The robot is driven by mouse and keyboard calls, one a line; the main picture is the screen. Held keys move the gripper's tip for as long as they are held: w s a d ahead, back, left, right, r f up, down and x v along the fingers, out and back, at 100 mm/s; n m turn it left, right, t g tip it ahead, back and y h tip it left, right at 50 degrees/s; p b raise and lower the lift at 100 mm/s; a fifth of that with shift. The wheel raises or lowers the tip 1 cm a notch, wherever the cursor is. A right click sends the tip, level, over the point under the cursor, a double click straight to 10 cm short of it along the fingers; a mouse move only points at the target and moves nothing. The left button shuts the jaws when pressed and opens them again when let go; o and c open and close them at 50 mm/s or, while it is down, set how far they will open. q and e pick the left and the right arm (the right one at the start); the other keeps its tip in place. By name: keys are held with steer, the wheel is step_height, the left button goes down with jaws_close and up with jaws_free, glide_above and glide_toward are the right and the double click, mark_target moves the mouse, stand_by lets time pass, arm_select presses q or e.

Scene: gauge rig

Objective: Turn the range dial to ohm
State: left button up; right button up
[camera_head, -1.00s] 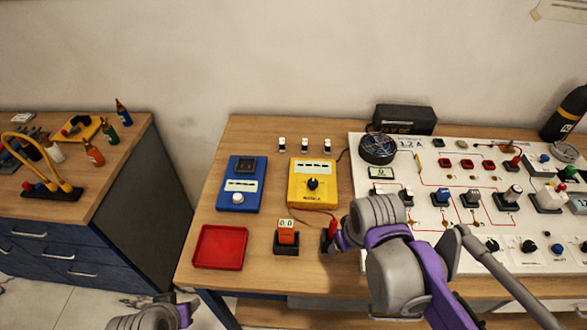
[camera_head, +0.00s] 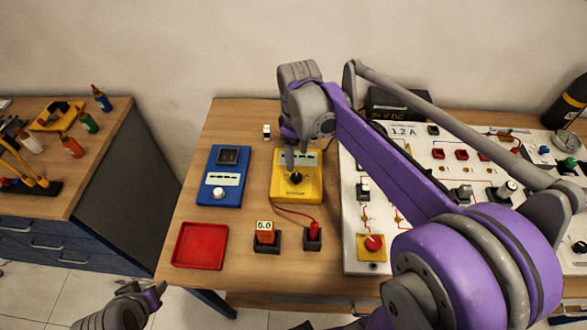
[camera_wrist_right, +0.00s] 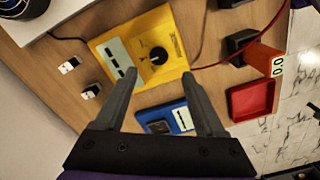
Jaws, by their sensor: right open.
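The yellow meter (camera_head: 310,190) lies on the wooden table with its black range dial (camera_head: 296,178) facing up. In the right wrist view the dial (camera_wrist_right: 158,55) shows uncovered, just beyond the fingertips. Its range markings are too small to read. My right gripper (camera_head: 297,163) is above the meter, close to the dial, and partly covers the meter's upper half. In the right wrist view its two fingers (camera_wrist_right: 159,75) are apart with nothing between them. My left gripper (camera_head: 156,292) is low at the left, away from the table; its jaws are too small to judge.
A blue meter (camera_head: 220,190) and a red tray (camera_head: 200,246) lie left of the yellow meter. An orange display block (camera_head: 265,232) and a red plug (camera_head: 313,230) stand in front, with a red lead. A white panel (camera_head: 352,225) with switches is on the right.

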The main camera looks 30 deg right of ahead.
mark_target(296, 176)
steer(key=f, duration=0.9)
steer(key=shift+w, duration=0.2)
steer(key=shift+r, duration=0.1)
jaws_close()
